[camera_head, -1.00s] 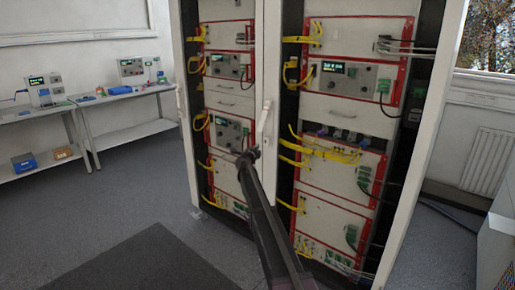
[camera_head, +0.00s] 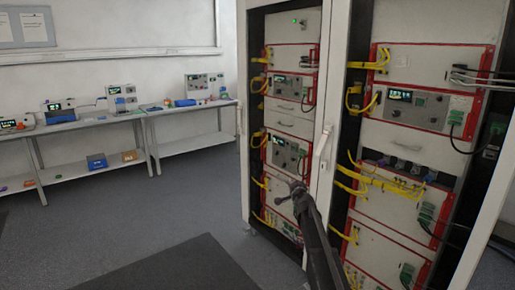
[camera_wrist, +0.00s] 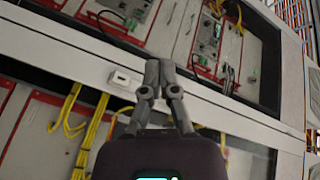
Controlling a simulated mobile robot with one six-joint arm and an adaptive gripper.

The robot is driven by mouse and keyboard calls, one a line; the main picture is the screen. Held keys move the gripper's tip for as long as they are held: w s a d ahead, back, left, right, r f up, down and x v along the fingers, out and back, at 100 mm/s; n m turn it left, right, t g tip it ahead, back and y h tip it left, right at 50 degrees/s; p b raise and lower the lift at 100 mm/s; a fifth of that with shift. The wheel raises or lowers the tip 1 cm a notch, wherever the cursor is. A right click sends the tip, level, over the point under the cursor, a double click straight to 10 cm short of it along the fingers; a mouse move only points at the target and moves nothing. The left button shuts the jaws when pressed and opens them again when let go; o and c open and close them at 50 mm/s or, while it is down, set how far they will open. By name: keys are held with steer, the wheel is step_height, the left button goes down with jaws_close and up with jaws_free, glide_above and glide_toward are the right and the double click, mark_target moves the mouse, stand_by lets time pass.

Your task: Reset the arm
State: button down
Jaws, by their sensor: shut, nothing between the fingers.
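My gripper (camera_head: 296,190) is in front of the battery cycler cabinet, near the white post between its two bays. It also shows in the wrist view (camera_wrist: 159,66), with its two grey fingers together and nothing between them. My dark arm reaches up to it from the bottom of the head view. The left bay (camera_head: 292,122) and right bay (camera_head: 425,139) hold red-framed units with yellow cables. The head view cannot show whether the fingers touch the cabinet.
A white handle (camera_head: 323,140) stands on the middle post. Benches (camera_head: 107,122) with instruments line the wall at the left. A blue bin (camera_head: 97,162) and a brown bin (camera_head: 129,156) sit on a lower shelf. Open grey floor (camera_head: 150,206) and a dark mat (camera_head: 170,268) lie left of the cabinet.

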steer(key=s+a+f+n+g+y+p, duration=0.1)
steer(key=s+a+f+n+g+y, duration=0.15)
steer(key=s, duration=0.45)
steer(key=s+a+f+n+g+y, duration=0.1)
steer(key=s+a+f+n+g, duration=0.15)
steer(key=s, duration=0.35)
steer(key=s+d+f+n+g+h+p, duration=0.1)
steer(key=s+g, duration=0.3)
steer(key=s, duration=0.8)
steer(key=s+d+f+n+g+h+p, duration=0.1)
steer(key=s+d+f+n+g+h, duration=0.1)
steer(key=s, duration=1)
steer(key=s+d+f+n+g+h+p, duration=0.1)
steer(key=s+g, duration=0.5)
steer(key=s, duration=0.6)
step_height(320, 180, down, 3)
steer(key=d+n+h, duration=0.1)
steer(key=d, duration=0.1)
steer(key=shift+s+d+n+p, duration=0.3)
steer(key=shift+s+d, duration=0.05)
steer(key=shift+d, duration=0.05)
steer(key=shift+s+f+h, duration=0.1)
steer(key=shift+f+h, duration=0.05)
steer(key=shift+h, duration=0.1)
